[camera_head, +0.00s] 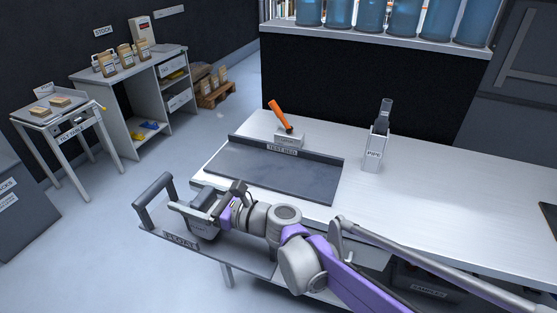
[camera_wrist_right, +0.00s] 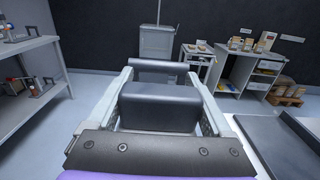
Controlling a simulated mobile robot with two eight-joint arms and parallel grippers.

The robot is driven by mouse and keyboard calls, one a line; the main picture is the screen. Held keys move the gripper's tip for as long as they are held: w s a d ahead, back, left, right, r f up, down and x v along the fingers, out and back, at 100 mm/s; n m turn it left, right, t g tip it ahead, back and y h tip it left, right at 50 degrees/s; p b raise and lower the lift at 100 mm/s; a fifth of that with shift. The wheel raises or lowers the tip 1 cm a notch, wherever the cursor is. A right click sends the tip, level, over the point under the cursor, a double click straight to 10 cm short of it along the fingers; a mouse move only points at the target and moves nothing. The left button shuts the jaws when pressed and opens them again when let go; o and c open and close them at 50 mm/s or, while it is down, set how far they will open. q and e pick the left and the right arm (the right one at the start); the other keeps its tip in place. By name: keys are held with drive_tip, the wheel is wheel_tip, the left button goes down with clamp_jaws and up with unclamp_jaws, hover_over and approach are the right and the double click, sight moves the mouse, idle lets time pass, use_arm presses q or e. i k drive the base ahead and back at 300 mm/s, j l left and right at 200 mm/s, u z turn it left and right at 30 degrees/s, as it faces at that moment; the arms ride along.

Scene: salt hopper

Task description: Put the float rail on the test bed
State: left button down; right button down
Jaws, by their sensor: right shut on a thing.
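In the right wrist view the block lies between the two pale fingers (camera_wrist_right: 158,88). The test bed (camera_head: 275,175) is a dark flat plate with a raised, labelled back edge on the white table, to the right of and beyond the gripper. Its surface looks bare. My left gripper is out of view.
Behind the test bed stands a block with an orange lever (camera_head: 281,115). A labelled holder (camera_head: 375,150) stands right of it. The tilt table (camera_head: 62,117) is far left.

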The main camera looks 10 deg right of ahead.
sight(273, 168)
drive_tip(key=i+l, duration=1.1)
